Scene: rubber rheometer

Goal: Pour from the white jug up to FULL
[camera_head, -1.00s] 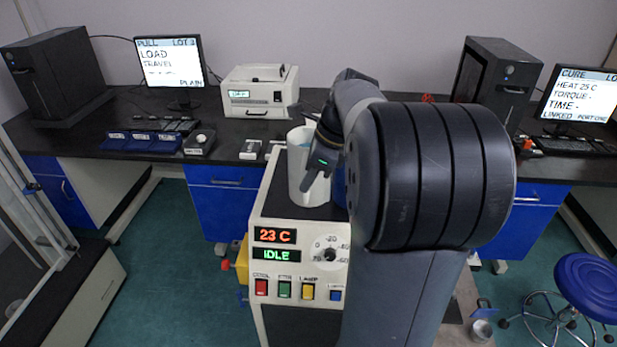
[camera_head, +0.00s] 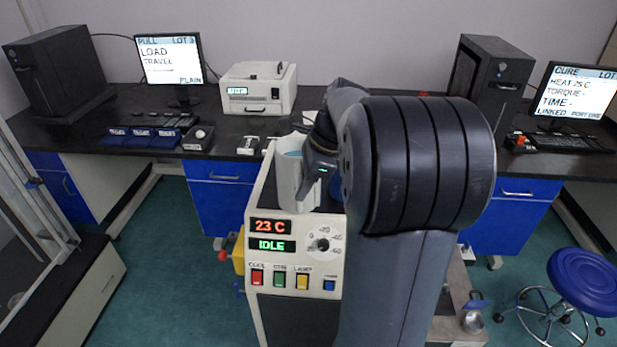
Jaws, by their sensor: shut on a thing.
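The white jug (camera_head: 286,182) is at the top of the control cabinet in the head view, slightly tilted, with bluish liquid showing just inside its rim. My gripper (camera_head: 312,181) is at the jug's right side and shut on it. The exact grip and any handle are hidden by the fingers and wrist. I cannot tell whether the jug's base touches the cabinet top. No FULL mark is legible, and my arm covers much of the area to the right of the jug.
The control cabinet (camera_head: 259,270) shows 23 C and IDLE above coloured buttons. Behind it stand a dark bench (camera_head: 225,148) with a white printer-like device (camera_head: 258,88), a small grey unit (camera_head: 198,138) and blue trays (camera_head: 140,138). A blue stool (camera_head: 582,278) stands at right.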

